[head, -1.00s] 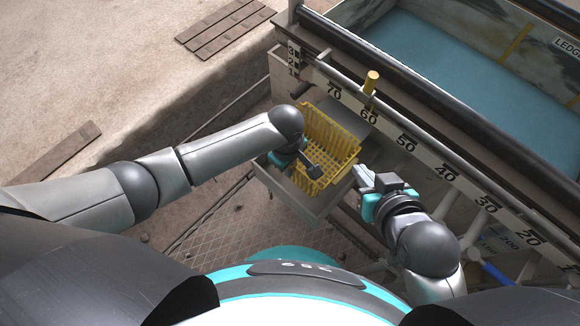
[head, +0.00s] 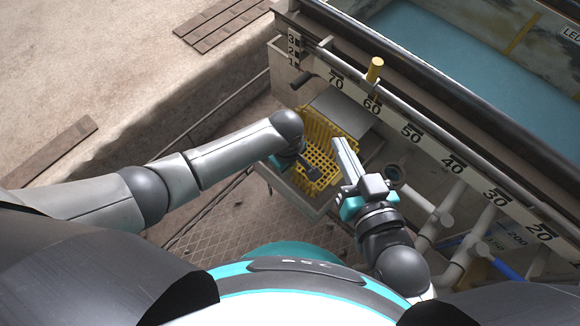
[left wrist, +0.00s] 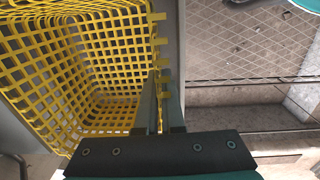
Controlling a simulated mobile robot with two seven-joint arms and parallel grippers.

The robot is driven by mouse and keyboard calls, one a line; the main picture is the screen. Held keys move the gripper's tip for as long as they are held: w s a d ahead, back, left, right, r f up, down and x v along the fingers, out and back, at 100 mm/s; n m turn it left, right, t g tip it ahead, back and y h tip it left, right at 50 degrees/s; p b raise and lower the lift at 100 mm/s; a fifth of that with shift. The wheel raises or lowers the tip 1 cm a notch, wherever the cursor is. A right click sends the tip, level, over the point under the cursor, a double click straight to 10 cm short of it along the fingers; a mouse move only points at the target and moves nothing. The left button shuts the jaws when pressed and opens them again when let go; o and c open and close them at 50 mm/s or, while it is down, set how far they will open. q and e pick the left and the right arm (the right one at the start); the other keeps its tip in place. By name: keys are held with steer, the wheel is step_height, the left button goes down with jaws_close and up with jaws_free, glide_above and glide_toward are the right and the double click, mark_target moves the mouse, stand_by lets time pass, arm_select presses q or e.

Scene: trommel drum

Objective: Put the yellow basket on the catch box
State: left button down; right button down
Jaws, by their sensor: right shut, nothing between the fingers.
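The yellow basket (head: 320,136), an open mesh basket, sits at the grey catch box (head: 296,196), within its outline in the head view. I cannot tell how firmly it rests there. My left gripper (head: 312,172) is at the basket's near left side. In the left wrist view its two fingers (left wrist: 160,105) are close together on either side of the rim of the basket (left wrist: 100,60). My right gripper (head: 346,158) is shut and empty, its fingers over the basket's right edge in the head view; I cannot tell whether they touch it.
Pipes (head: 455,220) stand to the right of my right gripper. Grated floor (head: 225,225) lies to the left.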

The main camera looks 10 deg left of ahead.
arm_select(q)
steer(key=shift+f, duration=0.45)
stand_by(0.3)
steer(key=c, duration=1)
jaws_free()
steer(key=shift+o, duration=0.2)
